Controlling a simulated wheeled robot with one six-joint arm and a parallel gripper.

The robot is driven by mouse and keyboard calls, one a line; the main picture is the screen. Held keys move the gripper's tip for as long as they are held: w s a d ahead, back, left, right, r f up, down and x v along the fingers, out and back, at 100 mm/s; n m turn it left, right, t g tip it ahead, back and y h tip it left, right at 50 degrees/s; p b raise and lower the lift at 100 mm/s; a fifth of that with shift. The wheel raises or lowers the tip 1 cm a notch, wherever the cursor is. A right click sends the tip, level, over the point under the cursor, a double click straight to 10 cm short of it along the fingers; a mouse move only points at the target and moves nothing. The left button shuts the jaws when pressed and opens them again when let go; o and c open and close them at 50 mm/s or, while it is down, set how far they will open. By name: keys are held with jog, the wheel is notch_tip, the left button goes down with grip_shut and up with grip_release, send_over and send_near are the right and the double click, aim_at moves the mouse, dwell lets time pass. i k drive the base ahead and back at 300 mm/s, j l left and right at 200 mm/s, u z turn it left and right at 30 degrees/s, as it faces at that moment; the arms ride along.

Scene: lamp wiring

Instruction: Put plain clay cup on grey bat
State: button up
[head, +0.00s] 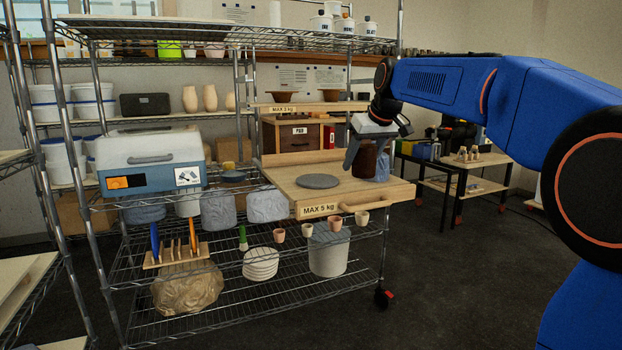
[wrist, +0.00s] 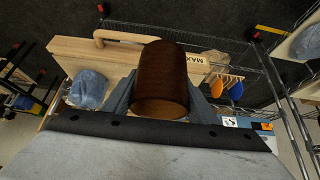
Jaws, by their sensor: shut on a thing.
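My gripper (head: 366,150) is shut on a dark brown, cylindrical clay cup (head: 366,160), held over the right part of a pull-out wooden board. In the wrist view the brown cup (wrist: 160,78) sits between the two grey fingers of my gripper (wrist: 163,98). The grey bat (head: 318,181), a flat round disc, lies on the wooden board (head: 350,190) to the left of the held cup. The bat's top looks empty. The bat cannot be made out in the wrist view. I cannot tell the exact gap between the cup and the board.
A blue-grey wrapped lump (head: 382,172) stands on the board right beside the held cup. A pale blue box (head: 150,155) is on the shelf to the left. A wooden shelf (head: 308,107) marked 2 kg hangs above and behind the board. Several small cups stand below.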

aim_at(317, 179)
jog(key=i+j, duration=0.25)
jog(key=i, duration=0.25)
jog(key=i+j, duration=0.25)
jog(key=i, duration=0.25)
